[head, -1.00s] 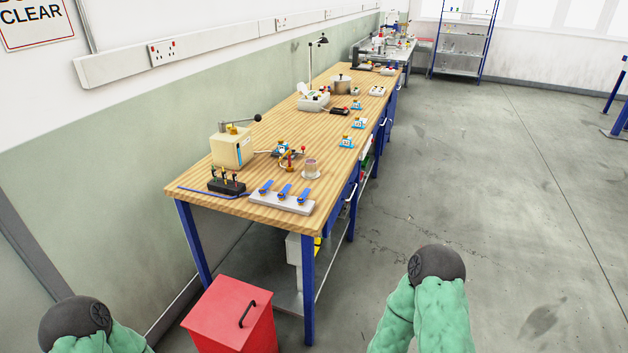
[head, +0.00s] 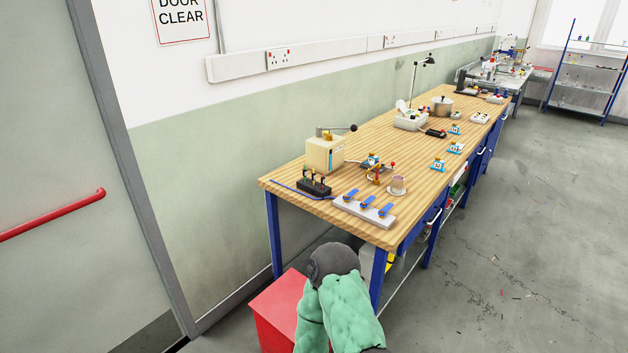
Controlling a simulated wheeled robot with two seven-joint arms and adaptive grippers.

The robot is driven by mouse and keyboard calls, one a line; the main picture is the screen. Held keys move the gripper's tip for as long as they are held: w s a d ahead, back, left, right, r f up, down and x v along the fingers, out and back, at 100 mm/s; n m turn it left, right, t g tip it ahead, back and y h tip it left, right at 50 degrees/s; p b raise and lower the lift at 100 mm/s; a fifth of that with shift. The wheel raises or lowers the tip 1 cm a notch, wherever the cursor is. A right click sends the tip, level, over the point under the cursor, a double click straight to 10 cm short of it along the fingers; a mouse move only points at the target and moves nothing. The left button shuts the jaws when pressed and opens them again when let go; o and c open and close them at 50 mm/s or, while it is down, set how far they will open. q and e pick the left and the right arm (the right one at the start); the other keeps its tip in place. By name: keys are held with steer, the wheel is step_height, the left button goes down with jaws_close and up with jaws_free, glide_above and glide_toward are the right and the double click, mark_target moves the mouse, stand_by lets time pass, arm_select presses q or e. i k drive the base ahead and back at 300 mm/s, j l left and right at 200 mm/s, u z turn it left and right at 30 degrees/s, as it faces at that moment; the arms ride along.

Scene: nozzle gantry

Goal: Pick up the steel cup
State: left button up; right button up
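A small greyish cup (head: 397,184) stands upright on a pale saucer near the front right part of the wooden workbench (head: 290,178). It is too small to be sure that it is steel. A larger steel pot with a lid (head: 441,106) stands farther back on the same bench. Neither of my grippers shows in the head view. Only part of one of my arms shows at the bottom centre, well in front of the bench and apart from the cup.
A white strip with blue clips (head: 364,209), a black rack (head: 314,187) and a cream box with a lever (head: 325,153) are near the cup. A red bin (head: 278,310) stands below the bench's near end. Open floor (head: 530,230) lies to the right.

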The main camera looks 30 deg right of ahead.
mark_target(398, 183)
steer(key=l+u, duration=0.4)
steer(key=l, duration=0.15)
steer(key=k+l+u, duration=0.1)
steer(key=l+u, duration=0.25)
steer(key=l, duration=0.2)
steer(key=k+l+u, duration=0.15)
steer(key=l+u, duration=0.25)
steer(key=l, duration=0.1)
